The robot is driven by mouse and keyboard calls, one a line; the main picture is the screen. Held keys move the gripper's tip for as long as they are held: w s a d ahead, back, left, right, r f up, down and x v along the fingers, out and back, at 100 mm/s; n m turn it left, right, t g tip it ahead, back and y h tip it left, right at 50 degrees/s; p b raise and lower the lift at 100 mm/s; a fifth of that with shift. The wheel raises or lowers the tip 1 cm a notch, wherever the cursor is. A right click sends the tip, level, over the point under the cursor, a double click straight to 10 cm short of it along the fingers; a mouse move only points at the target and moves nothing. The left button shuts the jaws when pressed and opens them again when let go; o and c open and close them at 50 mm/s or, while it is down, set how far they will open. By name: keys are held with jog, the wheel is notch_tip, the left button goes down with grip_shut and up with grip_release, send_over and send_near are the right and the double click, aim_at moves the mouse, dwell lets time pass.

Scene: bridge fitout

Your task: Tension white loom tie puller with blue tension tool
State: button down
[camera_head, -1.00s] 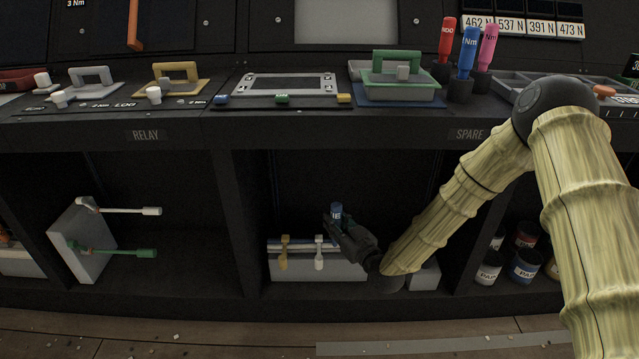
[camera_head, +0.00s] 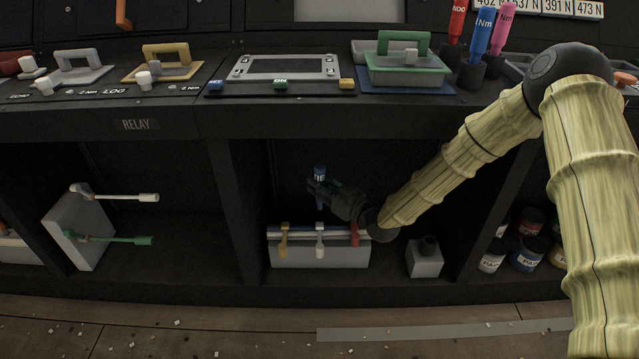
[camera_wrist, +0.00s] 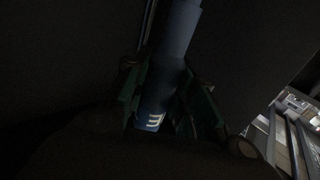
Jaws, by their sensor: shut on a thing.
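My gripper (camera_head: 322,188) is shut on a blue cylindrical tool (camera_head: 320,172) with a pale label, held roughly upright inside the lower middle bay. In the wrist view the blue tool (camera_wrist: 177,35) runs between the green-edged fingers (camera_wrist: 165,98), white lettering near its end. The white loom tie puller (camera_head: 320,242) hangs at the front of a grey loom block (camera_head: 340,257). The tool is in line above the white puller in the head view, with a visible gap; depth is hard to judge. A yellow puller (camera_head: 284,243) is at its left, a red one (camera_head: 355,236) at its right.
A small grey block with a dark top opening (camera_head: 425,260) stands right of the loom block. Bay walls (camera_head: 240,215) and the console edge (camera_head: 330,122) enclose the arm. Paint tins (camera_head: 525,255) stand in the right bay. Red, blue and pink tools stand on the console.

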aim_at(322, 203)
jog(key=shift+f+b, duration=1.3)
jog(key=shift+f, duration=1.8)
jog(key=shift+f, duration=0.35)
jog(key=shift+r+p, duration=0.15)
jog(key=shift+p, duration=0.4)
dwell(3.4)
